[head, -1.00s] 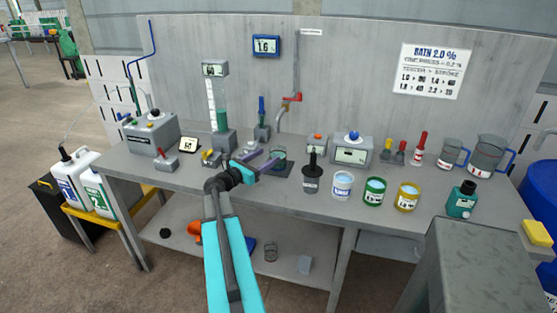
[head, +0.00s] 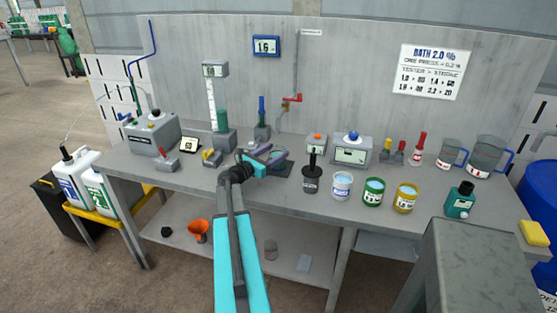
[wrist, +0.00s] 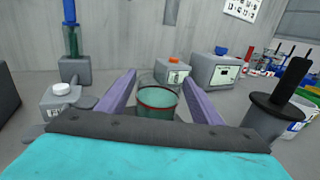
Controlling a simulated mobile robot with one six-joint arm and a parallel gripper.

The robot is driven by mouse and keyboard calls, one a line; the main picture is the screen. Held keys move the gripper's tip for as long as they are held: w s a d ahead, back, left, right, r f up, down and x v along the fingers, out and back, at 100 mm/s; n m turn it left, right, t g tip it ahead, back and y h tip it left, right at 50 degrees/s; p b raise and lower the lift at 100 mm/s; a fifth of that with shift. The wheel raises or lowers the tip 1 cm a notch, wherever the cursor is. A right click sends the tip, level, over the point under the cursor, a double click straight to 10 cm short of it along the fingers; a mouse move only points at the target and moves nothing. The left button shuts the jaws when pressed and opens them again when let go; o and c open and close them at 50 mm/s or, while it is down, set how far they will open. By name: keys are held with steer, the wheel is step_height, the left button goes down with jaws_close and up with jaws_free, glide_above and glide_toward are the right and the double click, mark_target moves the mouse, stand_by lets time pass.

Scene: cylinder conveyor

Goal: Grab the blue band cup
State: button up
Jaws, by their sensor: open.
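The blue band cup (head: 342,185) stands upright on the bench, at the left end of a row of three cups. It shows partly at the right edge of the wrist view (wrist: 297,128), behind a dark-handled grey pot. My gripper (head: 277,153) is open, well left of the blue band cup. In the wrist view, a clear cup with a red band and greenish liquid (wrist: 157,103) sits between or just beyond my open fingers. I cannot tell whether they touch it.
The grey pot with a black handle (head: 311,180) stands between my gripper and the blue band cup. The green band cup (head: 374,191) and yellow band cup (head: 406,197) stand to its right. A grey tester box (head: 350,152) stands behind. The bench front (head: 300,205) is clear.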

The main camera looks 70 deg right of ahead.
stand_by(0.4)
steer(key=c, duration=1.2)
steer(key=shift+r, duration=0.15)
steer(key=shift+r+b, duration=0.6)
steer(key=shift+r, duration=0.4)
steer(key=s+a+r, duration=0.1)
steer(key=a, duration=0.6)
steer(key=s+a+r, duration=0.1)
steer(key=a, duration=0.7)
steer(key=shift+s+a+r, duration=0.2)
steer(key=shift+s+r, duration=0.1)
steer(key=shift+r, duration=0.1)
